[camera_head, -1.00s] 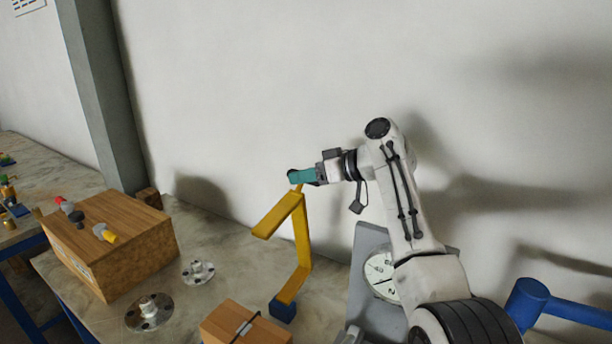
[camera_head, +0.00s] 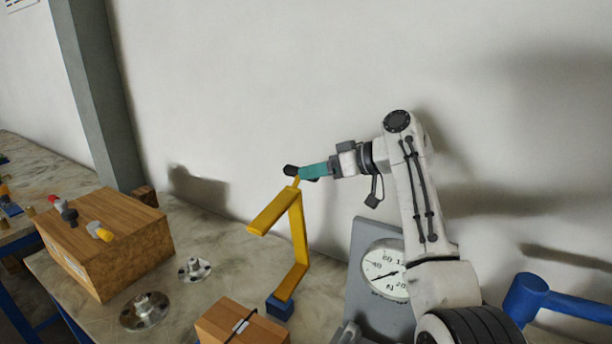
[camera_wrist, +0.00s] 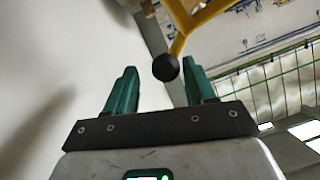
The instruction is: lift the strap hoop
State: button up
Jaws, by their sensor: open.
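The strap hoop appears to be the yellow bent flat bar (camera_head: 299,235), standing upright with its foot at a blue block (camera_head: 279,307) on the table. A thin stem at its top carries a black ball (camera_head: 291,170). My gripper (camera_head: 304,172) reaches in from the right at the height of this ball, its teal fingers partly covering the stem's top. In the wrist view, my gripper (camera_wrist: 160,66) is open. The black ball (camera_wrist: 166,68) shows between the fingertips, apart from both in the picture, with the yellow stem (camera_wrist: 179,44) beyond it. I cannot tell the depth exactly.
A large wooden box (camera_head: 107,240) with coloured pieces on top stands at left. Two metal flanges (camera_head: 146,310) (camera_head: 194,269) lie beside it. A small strapped box (camera_head: 238,326) is in front. A dial gauge (camera_head: 385,272) on a grey plate stands at right, near my arm.

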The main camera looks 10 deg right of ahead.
jog(key=b+v, duration=0.1)
jog(key=v, duration=0.6)
jog(key=shift+d, duration=0.1)
